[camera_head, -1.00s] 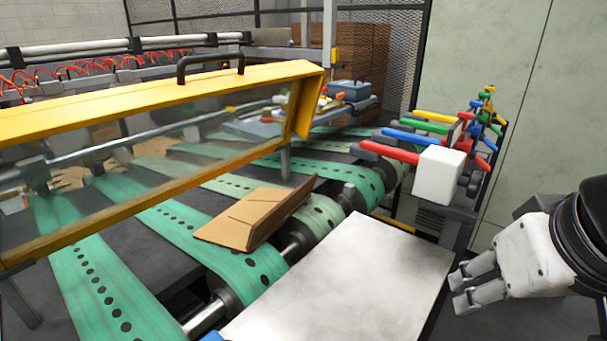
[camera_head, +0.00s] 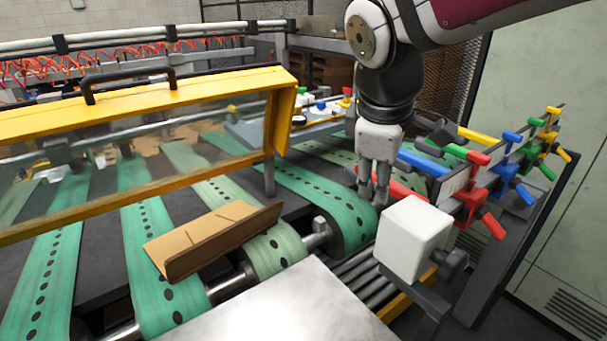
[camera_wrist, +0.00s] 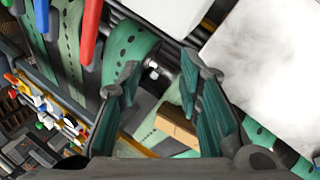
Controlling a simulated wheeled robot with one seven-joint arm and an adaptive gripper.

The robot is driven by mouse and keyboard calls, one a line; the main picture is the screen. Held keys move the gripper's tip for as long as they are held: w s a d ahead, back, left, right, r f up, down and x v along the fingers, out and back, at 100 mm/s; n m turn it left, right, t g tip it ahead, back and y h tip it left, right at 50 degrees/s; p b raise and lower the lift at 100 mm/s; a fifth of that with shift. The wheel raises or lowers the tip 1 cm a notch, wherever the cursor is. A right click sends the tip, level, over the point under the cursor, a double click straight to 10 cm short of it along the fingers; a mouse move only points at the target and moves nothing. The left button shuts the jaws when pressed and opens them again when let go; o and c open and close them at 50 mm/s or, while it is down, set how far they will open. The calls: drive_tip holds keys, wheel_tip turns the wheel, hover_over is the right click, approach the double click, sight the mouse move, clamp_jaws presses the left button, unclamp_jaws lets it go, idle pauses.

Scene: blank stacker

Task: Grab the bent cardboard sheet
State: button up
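The bent cardboard sheet (camera_head: 215,235) lies on the green perforated belts, with one flap folded up toward the front right. My gripper (camera_head: 373,197) points down above the right end of the belts, to the right of the sheet and well apart from it, close to the white block. In the wrist view the sheet (camera_wrist: 178,124) shows partly, beyond and between the spread fingers of my gripper (camera_wrist: 160,80); part of it is hidden behind the right finger. The gripper is open and empty.
A yellow-framed clear guard (camera_head: 150,120) stands behind the sheet. A pale metal plate (camera_head: 290,305) lies in front of it. A white block (camera_head: 412,240) and coloured levers (camera_head: 490,205) stand at the right. Rollers (camera_head: 360,275) lie between plate and block.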

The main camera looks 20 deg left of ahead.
drive_tip(key=s+a+f+n+p, duration=0.1)
drive_tip(key=a+f+n+p, duration=0.15)
drive_tip(key=a+n, duration=0.95)
drive_tip(key=n+t, duration=0.2)
approach(230, 239)
drive_tip(key=w+b, duration=0.1)
drive_tip(key=w+f+b, duration=0.2)
drive_tip(key=shift+a+f+m+b, duration=0.25)
drive_tip(key=shift+m+b, duration=0.05)
drive_tip(key=shift+b, duration=0.05)
drive_tip(key=shift+d+b+x, duration=0.15)
drive_tip(key=shift+b+x, duration=0.65)
drive_tip(key=shift+x, duration=0.55)
drive_tip(key=shift+d+b+x, duration=0.2)
drive_tip(key=shift+b+x, duration=0.55)
drive_tip(key=shift+x, duration=0.55)
drive_tip(key=shift+s, duration=0.15)
drive_tip(key=shift+c, duration=0.6)
clamp_jaws()
